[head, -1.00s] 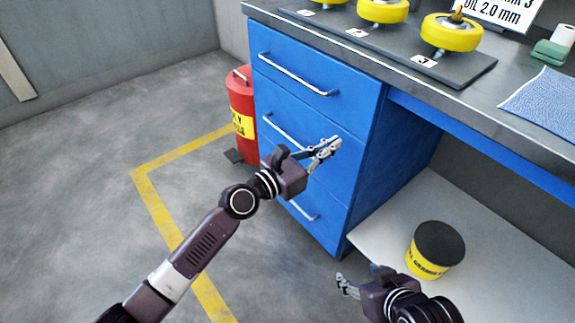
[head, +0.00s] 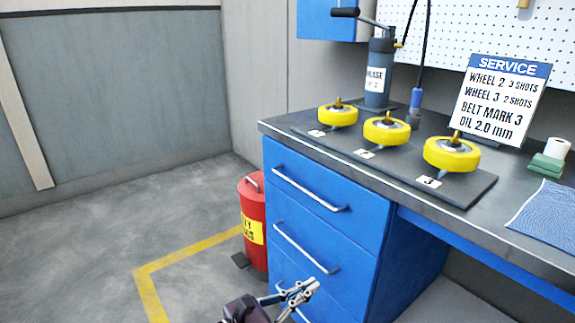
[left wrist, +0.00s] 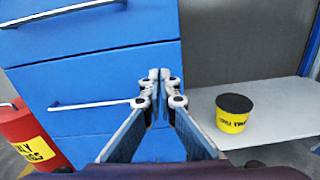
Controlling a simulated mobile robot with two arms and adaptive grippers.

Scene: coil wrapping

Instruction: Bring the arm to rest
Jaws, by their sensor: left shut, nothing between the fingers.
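My left gripper (head: 300,291) is low in the head view, in front of the blue drawer cabinet (head: 328,190). Its fingers are shut with nothing between them. In the left wrist view the closed fingertips (left wrist: 160,78) point at the cabinet's drawer fronts (left wrist: 110,75); I cannot tell the exact gap. The drawers look closed. My right gripper is outside both current views.
A red bin (head: 253,225) stands left of the cabinet. The worktop holds yellow wheels (head: 452,154) on a dark board, a grease pump (head: 379,75), a service sign (head: 500,95) and a blue cloth (head: 546,215). A yellow-and-black tub (left wrist: 233,113) sits on the low shelf.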

